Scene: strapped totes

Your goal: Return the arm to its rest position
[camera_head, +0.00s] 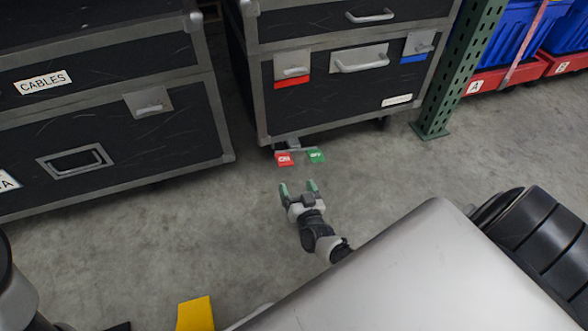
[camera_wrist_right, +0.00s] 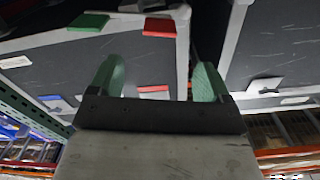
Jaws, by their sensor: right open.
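My right gripper (camera_head: 299,187) reaches out low over the concrete floor, with its two green fingertips apart and nothing between them. It also shows in the right wrist view (camera_wrist_right: 157,78), open and empty. Just beyond the fingertips in the head view are a red tab (camera_head: 284,159) and a green tab (camera_head: 316,156) under the middle black case (camera_head: 330,95). The fingers look apart from both tabs. The right wrist view shows the red tab (camera_wrist_right: 160,27) and the green tab (camera_wrist_right: 88,21) beyond the fingers. My left gripper is not in view.
A black case labelled CABLES (camera_head: 110,125) stands at left. A green post (camera_head: 455,75) stands right of the middle case, with blue totes (camera_head: 500,40) in red trays (camera_head: 492,80) beyond. A yellow piece (camera_head: 195,314) shows at the bottom. Floor around my right gripper is clear.

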